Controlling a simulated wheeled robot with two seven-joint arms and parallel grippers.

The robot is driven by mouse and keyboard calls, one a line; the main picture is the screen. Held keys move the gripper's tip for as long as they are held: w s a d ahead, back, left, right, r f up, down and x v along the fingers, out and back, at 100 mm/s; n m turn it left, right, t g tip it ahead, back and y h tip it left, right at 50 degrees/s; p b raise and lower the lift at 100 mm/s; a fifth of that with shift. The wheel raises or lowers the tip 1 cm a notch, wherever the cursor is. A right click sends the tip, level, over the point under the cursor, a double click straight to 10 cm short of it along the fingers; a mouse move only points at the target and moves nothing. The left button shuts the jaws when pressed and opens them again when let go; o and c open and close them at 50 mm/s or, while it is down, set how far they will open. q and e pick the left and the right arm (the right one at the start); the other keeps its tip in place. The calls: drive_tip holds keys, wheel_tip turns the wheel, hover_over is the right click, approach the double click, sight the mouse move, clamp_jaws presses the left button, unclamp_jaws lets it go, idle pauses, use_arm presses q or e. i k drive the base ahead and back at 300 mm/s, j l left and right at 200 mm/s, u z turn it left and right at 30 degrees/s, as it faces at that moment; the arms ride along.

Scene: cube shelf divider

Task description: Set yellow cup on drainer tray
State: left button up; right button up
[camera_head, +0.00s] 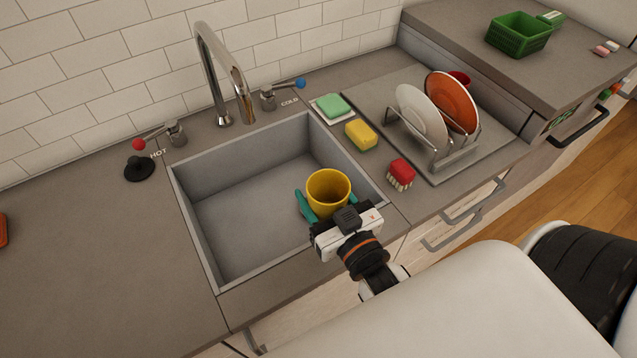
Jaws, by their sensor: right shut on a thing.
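The yellow cup (327,192) is upright, with its open rim facing up, over the right part of the sink. My right gripper (324,206) is shut on the cup, its teal fingers at the cup's sides. The cup's lower part is partly hidden by the gripper, and I cannot tell whether it touches the sink floor. The grey drainer tray (371,88) lies on the counter right of the sink. A metal rack on it holds a white plate (417,112) and an orange plate (452,101). My left gripper is not in view.
A red brush (400,174), a yellow sponge (361,135) and a green sponge (333,105) lie between sink and tray. The sink wall (345,155) and faucet (222,75) stand nearby. The tray's left part is bare.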

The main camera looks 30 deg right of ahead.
sight(490, 137)
drive_tip(key=l+z, duration=0.15)
drive_tip(key=l, duration=0.3)
drive_tip(key=i+l+z, duration=0.15)
drive_tip(key=l, duration=0.3)
drive_tip(key=i+l+z, duration=0.15)
drive_tip(key=l, duration=0.3)
drive_tip(key=l+z, duration=0.15)
drive_tip(key=l, duration=0.25)
drive_tip(key=i, duration=0.05)
